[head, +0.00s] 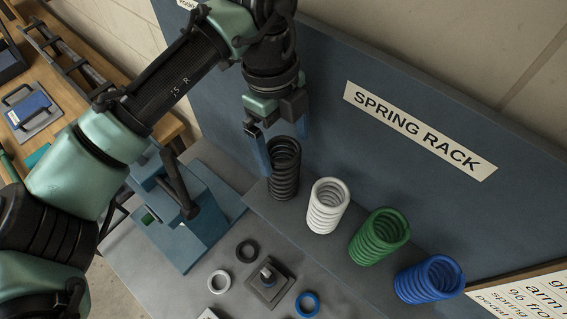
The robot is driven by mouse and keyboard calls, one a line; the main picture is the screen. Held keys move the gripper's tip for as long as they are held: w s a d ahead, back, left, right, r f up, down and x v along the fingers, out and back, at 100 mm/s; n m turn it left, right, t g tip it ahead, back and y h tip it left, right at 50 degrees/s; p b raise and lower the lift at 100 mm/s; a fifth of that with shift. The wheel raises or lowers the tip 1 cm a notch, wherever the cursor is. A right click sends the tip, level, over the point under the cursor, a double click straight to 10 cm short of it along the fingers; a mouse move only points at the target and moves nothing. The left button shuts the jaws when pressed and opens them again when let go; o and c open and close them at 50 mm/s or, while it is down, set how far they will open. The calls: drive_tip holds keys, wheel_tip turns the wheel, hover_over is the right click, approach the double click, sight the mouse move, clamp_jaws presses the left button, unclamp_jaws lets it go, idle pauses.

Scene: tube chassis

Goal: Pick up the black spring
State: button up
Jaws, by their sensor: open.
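The black spring (285,176) stands upright at the left end of the row on the grey rack shelf, against the blue back panel. My gripper (281,152) points down over it from above. Its two blue fingers are spread, one at the left of the spring's top and one at the right behind it. The spring's upper coils lie between or just below the fingertips. I cannot tell whether either finger touches it.
A white spring (327,206), a green spring (379,237) and a blue spring (429,279) stand to the right. The panel carries a "SPRING RACK" label (420,130). A blue fixture (187,222) stands left. Loose rings and a square base with a post (269,283) lie in front.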

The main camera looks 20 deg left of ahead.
sight(284, 159)
drive_tip(key=f+p, duration=0.1)
drive_tip(key=s+f, duration=0.1)
drive_tip(key=f, duration=0.1)
drive_tip(key=shift+d+p, duration=0.15)
drive_tip(key=shift+p, duration=0.25)
drive_tip(key=shift+w+f, duration=0.1)
drive_tip(key=shift+f, duration=0.4)
drive_tip(key=shift+r, duration=0.1)
clamp_jaws()
